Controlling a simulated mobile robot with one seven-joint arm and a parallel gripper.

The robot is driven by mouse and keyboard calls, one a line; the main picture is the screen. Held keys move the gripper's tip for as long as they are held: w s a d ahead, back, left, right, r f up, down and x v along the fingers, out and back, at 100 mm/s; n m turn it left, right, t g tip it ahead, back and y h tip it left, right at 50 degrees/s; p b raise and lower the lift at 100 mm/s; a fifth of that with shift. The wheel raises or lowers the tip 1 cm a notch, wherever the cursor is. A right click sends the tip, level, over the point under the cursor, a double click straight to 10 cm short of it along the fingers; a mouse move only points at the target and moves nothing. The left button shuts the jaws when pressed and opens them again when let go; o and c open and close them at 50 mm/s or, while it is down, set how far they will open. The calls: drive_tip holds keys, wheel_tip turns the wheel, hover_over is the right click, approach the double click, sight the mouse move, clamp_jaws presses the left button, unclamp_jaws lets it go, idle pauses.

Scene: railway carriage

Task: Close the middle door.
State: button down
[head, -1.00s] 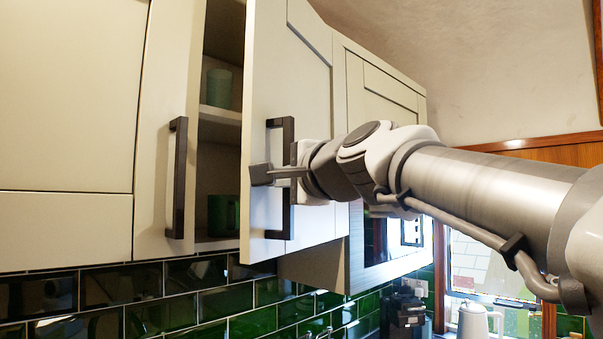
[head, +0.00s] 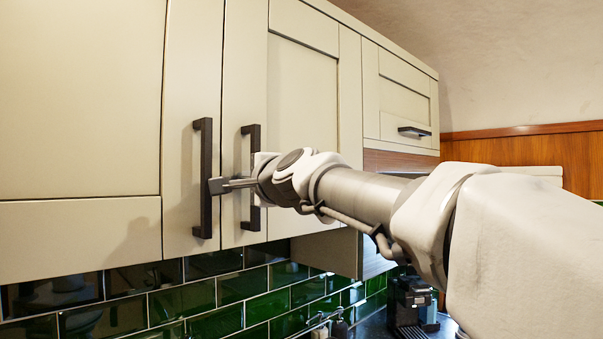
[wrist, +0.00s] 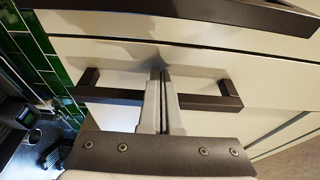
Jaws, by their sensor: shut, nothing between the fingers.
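The middle door (head: 300,110) is a cream panelled cabinet door. It now lies flush, or very nearly so, with the door to its left, with only a thin seam between them. Its dark bar handle (head: 252,140) is upright near its left edge and also shows in the wrist view (wrist: 110,97). My gripper (head: 216,185) is shut and empty, at the left edge of the middle door, beside the handles. In the wrist view the closed fingers (wrist: 162,78) cross over the handle bar, and their tips are close to the door face; contact is unclear.
The left door (head: 80,110) has its own dark handle (head: 204,165), close to my fingertips. A smaller cabinet (head: 405,85) is at the right. Green tiles (head: 225,295) and a dark coffee machine (head: 410,305) are below.

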drive_tip(key=shift+s+d, duration=0.1)
drive_tip(key=shift+d, duration=0.05)
drive_tip(key=b+v, duration=0.5)
drive_tip(key=v, duration=1.2)
drive_tip(key=shift+s, duration=0.15)
drive_tip(key=s+d+f+n+g+h, duration=0.3)
drive_tip(key=s+d+f+n, duration=0.1)
drive_tip(key=f, duration=1)
drive_tip(key=s+d+f+n+g+h, duration=0.3)
drive_tip(key=s+d+f, duration=0.3)
drive_tip(key=f, duration=0.8)
drive_tip(key=s+d+f+n+g+h, duration=0.3)
drive_tip(key=d+f, duration=0.5)
drive_tip(key=f, duration=0.5)
drive_tip(key=s+n, duration=0.1)
drive_tip(key=s, duration=0.1)
drive_tip(key=shift+s+f+n+g+h, duration=0.25)
drive_tip(key=shift+f+n+g+h, duration=0.05)
drive_tip(key=shift+f, duration=0.1)
drive_tip(key=shift+d, duration=0.1)
